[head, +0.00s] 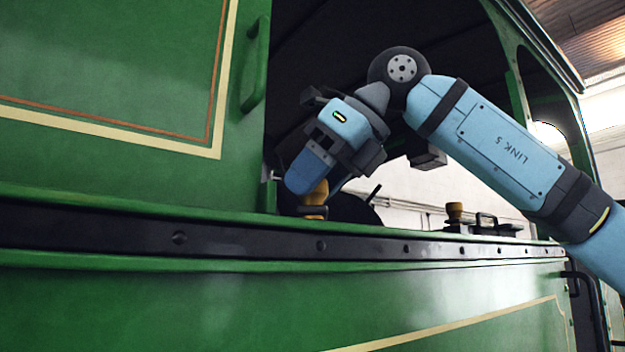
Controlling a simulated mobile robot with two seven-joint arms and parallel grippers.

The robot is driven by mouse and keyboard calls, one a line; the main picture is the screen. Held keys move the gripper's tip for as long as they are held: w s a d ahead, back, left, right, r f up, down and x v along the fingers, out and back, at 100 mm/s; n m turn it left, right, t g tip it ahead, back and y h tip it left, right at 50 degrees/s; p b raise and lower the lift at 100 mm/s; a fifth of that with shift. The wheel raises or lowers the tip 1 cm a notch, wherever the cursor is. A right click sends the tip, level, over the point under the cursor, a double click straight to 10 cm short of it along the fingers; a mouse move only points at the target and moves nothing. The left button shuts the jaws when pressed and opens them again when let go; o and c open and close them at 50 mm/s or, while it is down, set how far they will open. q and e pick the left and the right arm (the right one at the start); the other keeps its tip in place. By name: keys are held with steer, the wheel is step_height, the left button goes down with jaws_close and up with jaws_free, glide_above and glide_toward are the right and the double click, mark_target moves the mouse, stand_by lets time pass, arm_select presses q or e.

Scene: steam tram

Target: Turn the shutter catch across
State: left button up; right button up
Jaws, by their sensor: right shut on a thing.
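My right gripper (308,184) reaches down in the window opening of the green tram, its arm coming in from the right. It is shut on a brass-coloured catch (314,200) that stands on the sill next to the green shutter panel's edge. The blue fingers hide the catch's upper part, so I cannot tell exactly how it is turned. The green shutter panel (100,60) fills the upper left and has a green handle (256,75) near its edge. My left gripper is not in view.
A second brass-coloured knob (455,212) stands farther right by the sill, beside a dark bracket (489,222). The black riveted rail (250,240) runs across below the opening. A green window post (515,80) rises behind my right arm.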

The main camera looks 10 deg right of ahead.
steer(key=shift+n, duration=0.3)
steer(key=shift+n+g+y, duration=0.5)
steer(key=shift+n+g, duration=0.4)
steer(key=shift+n, duration=0.1)
steer(key=n+g, duration=0.2)
steer(key=shift+n+y, duration=0.3)
steer(key=shift+n, duration=0.1)
steer(key=shift+n+g, duration=0.7)
steer(key=shift+n, duration=0.2)
steer(key=o, duration=0.9)
steer(key=shift+c, duration=0.2)
steer(key=shift+d+r, duration=0.1)
